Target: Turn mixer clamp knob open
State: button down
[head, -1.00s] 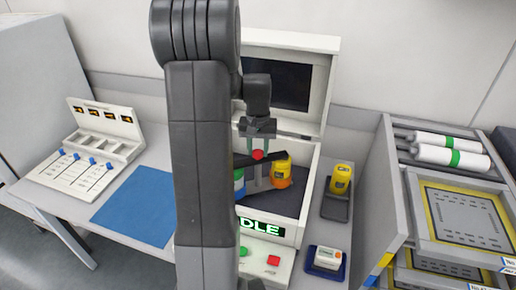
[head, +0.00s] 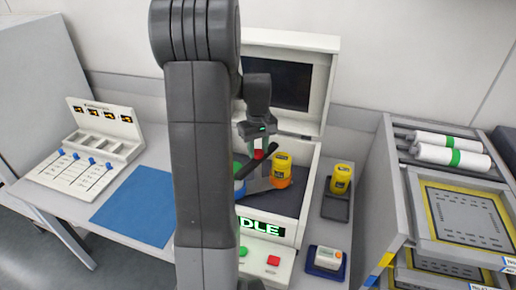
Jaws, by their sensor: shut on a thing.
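The mixer (head: 302,224) stands with its lid raised, and its front panel reads "DLE" beside my arm. The red clamp knob (head: 259,154) shows inside the mixer on a dark clamp bar (head: 252,164), which lies slanted. My gripper (head: 258,143) is above the bar, pointing down, shut on the red knob. A yellow jar (head: 282,166) with an orange base stands right of the bar. A blue and green jar (head: 238,178) is on the left, partly hidden by my arm.
A yellow jar (head: 341,178) stands in a dark holder right of the mixer. A white device (head: 327,258) sits in a blue tray. A blue mat (head: 137,206) lies left. A trolley with trays (head: 394,210) stands right.

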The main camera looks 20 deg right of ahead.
aim_at(258, 152)
jog(key=n, duration=0.5)
jog(key=shift+n, duration=0.3)
jog(key=n, duration=0.5)
jog(key=shift+n, duration=0.3)
jog(key=c, duration=1)
grip_release()
jog(key=shift+o, duration=0.2)
jog(key=shift+r, duration=0.15)
notch_tip(258, 152, up, 14)
jog(key=b, duration=0.1)
jog(key=shift+f, duration=0.2)
notch_tip(258, 152, down, 14)
jog(key=shift+r+p, duration=0.1)
jog(key=shift+p, duration=0.25)
